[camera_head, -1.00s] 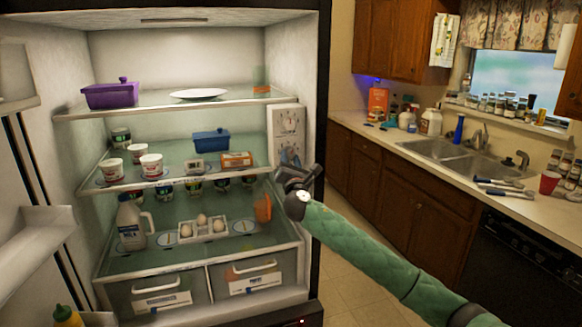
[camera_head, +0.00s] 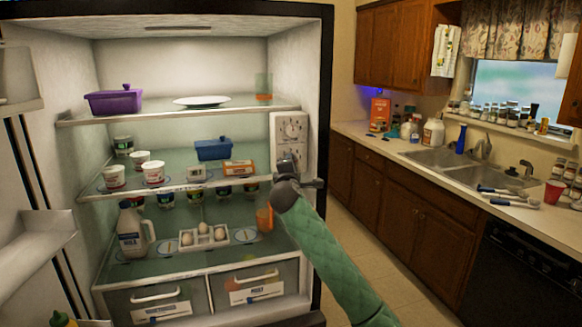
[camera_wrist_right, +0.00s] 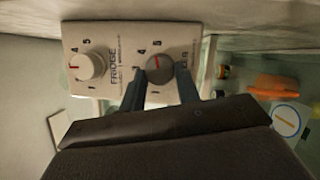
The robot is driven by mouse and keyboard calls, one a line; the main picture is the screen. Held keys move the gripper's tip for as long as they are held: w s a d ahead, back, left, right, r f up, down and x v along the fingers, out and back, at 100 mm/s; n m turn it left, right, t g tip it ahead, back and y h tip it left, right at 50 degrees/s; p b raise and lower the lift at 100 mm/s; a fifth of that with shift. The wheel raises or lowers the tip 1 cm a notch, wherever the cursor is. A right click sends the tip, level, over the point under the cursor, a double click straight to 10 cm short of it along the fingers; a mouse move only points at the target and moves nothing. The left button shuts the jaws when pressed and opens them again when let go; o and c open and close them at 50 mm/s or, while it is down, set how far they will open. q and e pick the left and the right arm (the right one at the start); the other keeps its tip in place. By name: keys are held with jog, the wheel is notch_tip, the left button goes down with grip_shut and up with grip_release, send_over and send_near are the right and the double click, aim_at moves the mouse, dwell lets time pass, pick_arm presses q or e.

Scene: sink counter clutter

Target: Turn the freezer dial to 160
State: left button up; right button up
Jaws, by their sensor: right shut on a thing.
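The control panel (camera_head: 279,125) is a white box on the refrigerator's right inner wall. It has two round dials. The upper fridge dial (camera_head: 292,129) is free, and in the wrist view the white fridge dial (camera_wrist_right: 90,66) shows a red mark at its left. The freezer dial (camera_wrist_right: 158,67) looks grey in shadow with a red pointer line. My right gripper (camera_wrist_right: 160,76) has its fingers on either side of the freezer dial, shut on it. In the head view my right gripper (camera_head: 288,166) hides the lower dial. My left gripper is not in view.
Left of the panel, the shelves hold a blue container (camera_head: 213,149), a small carton (camera_head: 238,167), an orange cup (camera_head: 265,217) and an egg tray (camera_head: 204,237). The sink counter (camera_head: 375,141) is to the right. Open floor lies below my arm.

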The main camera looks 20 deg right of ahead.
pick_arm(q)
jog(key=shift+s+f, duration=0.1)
pick_arm(e)
jog(key=shift+m, duration=0.4)
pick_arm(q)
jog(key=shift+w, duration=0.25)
pick_arm(e)
jog(key=shift+g, duration=0.3)
jog(key=o, duration=1)
jog(key=shift+d, duration=0.1)
pick_arm(q)
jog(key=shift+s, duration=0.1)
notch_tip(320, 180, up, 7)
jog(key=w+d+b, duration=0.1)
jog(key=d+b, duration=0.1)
jog(key=b, duration=0.1)
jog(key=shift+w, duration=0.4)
pick_arm(e)
jog(key=shift+v, duration=3.9)
